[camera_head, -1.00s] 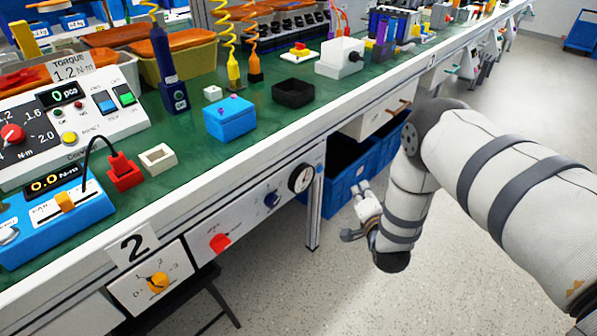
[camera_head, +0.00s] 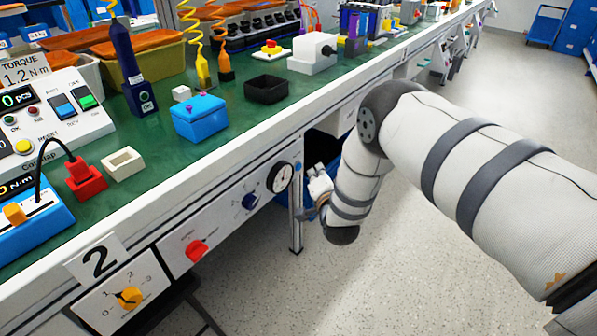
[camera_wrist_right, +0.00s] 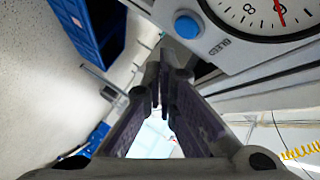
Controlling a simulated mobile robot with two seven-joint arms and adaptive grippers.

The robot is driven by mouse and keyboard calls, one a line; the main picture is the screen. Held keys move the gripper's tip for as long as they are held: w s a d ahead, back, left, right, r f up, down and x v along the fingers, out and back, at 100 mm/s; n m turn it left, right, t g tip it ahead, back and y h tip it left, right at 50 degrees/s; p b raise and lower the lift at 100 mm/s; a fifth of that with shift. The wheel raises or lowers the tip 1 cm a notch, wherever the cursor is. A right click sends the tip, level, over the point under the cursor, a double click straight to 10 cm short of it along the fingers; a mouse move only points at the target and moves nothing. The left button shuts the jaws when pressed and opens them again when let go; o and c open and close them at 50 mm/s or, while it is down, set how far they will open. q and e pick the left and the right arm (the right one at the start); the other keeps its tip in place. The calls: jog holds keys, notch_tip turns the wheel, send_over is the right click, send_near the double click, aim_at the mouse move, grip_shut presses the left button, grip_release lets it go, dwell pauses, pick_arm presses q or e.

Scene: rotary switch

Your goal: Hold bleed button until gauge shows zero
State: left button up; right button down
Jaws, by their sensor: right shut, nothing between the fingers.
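The round white pressure gauge (camera_head: 280,177) sits on the bench's front panel, at the right end of its row of controls. In the right wrist view the lower part of the gauge (camera_wrist_right: 262,14) shows at the top right, with a red needle; its exact reading is cut off. The blue bleed button (camera_wrist_right: 187,25) sits beside the gauge above a small label. My right gripper (camera_head: 318,174) is just right of the gauge, in front of the bench. In the wrist view its fingers (camera_wrist_right: 158,75) are shut and empty, with their tips below the button and apparently apart from it.
A red knob (camera_head: 196,250) and a dark blue knob (camera_head: 250,201) are left of the gauge on the panel. A yellow knob (camera_head: 130,297) is farther left. A blue bin (camera_wrist_right: 88,35) stands near the gripper. The floor (camera_head: 400,270) is clear.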

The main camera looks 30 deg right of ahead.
jog(key=shift+w+a, duration=0.25)
jog(key=shift+w, duration=0.3)
dwell(1.0)
jog(key=shift+w+a+b, duration=0.15)
jog(key=shift+w+b, duration=0.15)
jog(key=shift+w, duration=0.1)
jog(key=shift+w+a, duration=0.2)
jog(key=shift+w, duration=0.2)
dwell(2.5)
jog(key=shift+r, duration=0.1)
dwell(0.5)
jog(key=shift+s+d+p, duration=0.3)
jog(key=shift+s+d, duration=0.05)
jog(key=shift+s, duration=0.45)
